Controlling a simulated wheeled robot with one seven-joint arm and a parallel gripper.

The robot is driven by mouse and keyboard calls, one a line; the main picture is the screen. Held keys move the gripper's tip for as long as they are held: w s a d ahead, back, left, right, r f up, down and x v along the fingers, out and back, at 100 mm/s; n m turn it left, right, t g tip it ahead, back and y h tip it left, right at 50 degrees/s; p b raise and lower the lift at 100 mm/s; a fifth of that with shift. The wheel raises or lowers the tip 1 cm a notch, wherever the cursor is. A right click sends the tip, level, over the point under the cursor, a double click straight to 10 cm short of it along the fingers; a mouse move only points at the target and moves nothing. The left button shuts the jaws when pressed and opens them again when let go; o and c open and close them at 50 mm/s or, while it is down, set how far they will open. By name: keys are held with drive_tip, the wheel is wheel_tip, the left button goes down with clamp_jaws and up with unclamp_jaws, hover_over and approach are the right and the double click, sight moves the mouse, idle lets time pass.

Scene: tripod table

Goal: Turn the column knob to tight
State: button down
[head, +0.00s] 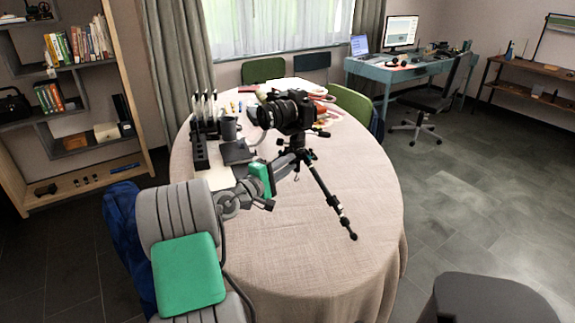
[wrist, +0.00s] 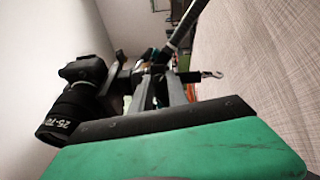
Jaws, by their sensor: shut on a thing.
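A black camera (head: 288,111) with a long lens sits on a small black tripod (head: 326,191) standing on the round table. In the wrist view the camera (wrist: 78,98) is at the left and a tripod leg (wrist: 185,27) runs up at the top. My gripper (head: 297,157) reaches in from the lower left to the tripod's column, just below the camera. In the wrist view my gripper (wrist: 158,76) has its grey fingers close together at the column, shut on the column knob. The knob is mostly hidden between the fingers, and its tightness cannot be read.
The round table (head: 345,255) has a beige cloth and is clear at the front and right. A dark rack (head: 201,145) with upright parts, a dark mug (head: 229,128) and other small items stand left of the tripod. A green chair (head: 351,103) is behind.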

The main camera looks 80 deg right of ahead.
drive_tip(key=shift+m, duration=0.3)
drive_tip(key=m+t+y+b, duration=0.1)
drive_tip(key=m, duration=0.2)
drive_tip(key=m+t+y+b, duration=0.1)
drive_tip(key=m+t+b, duration=0.1)
drive_tip(key=m, duration=0.2)
drive_tip(key=m+t+y+b, duration=0.1)
drive_tip(key=m+b, duration=0.1)
drive_tip(key=m, duration=0.1)
drive_tip(key=shift+s+r+t, duration=0.2)
drive_tip(key=shift+t, duration=0.1)
drive_tip(key=m+t+b, duration=0.2)
drive_tip(key=m+b, duration=0.1)
drive_tip(key=shift+r+b, duration=0.1)
drive_tip(key=shift+b, duration=0.25)
idle(0.4)
drive_tip(key=c, duration=1.3)
unclamp_jaws()
